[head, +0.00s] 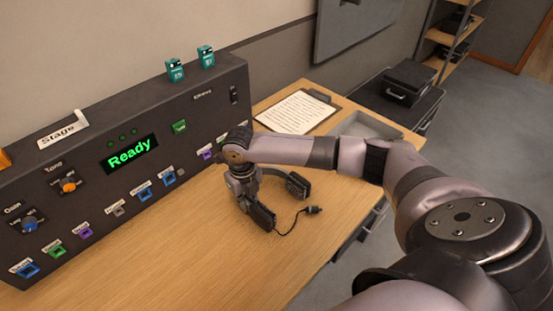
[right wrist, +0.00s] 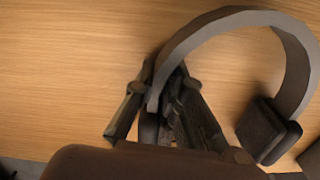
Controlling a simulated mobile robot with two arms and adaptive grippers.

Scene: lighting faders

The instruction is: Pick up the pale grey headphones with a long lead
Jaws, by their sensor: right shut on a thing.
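The pale grey headphones (head: 297,186) are at the desk's right part in the head view, with dark ear pads and a thin dark lead (head: 287,228) that curves on the desk to a small plug. My right gripper (head: 243,186) comes down over their left side. In the right wrist view the grey headband (right wrist: 230,20) arches to the right, with one dark ear cup (right wrist: 268,130) at its far end. My right gripper's fingers (right wrist: 165,105) are shut on the band beside the other cup, which is partly hidden. I cannot tell whether the headphones touch the desk. My left gripper is out of view.
A dark control console (head: 120,170) with a green "Ready" screen stands along the wall, close to my right wrist. A clipboard (head: 298,111) and a grey tray (head: 365,130) lie on the desk (head: 190,265) behind my arm. The desk's front middle is clear.

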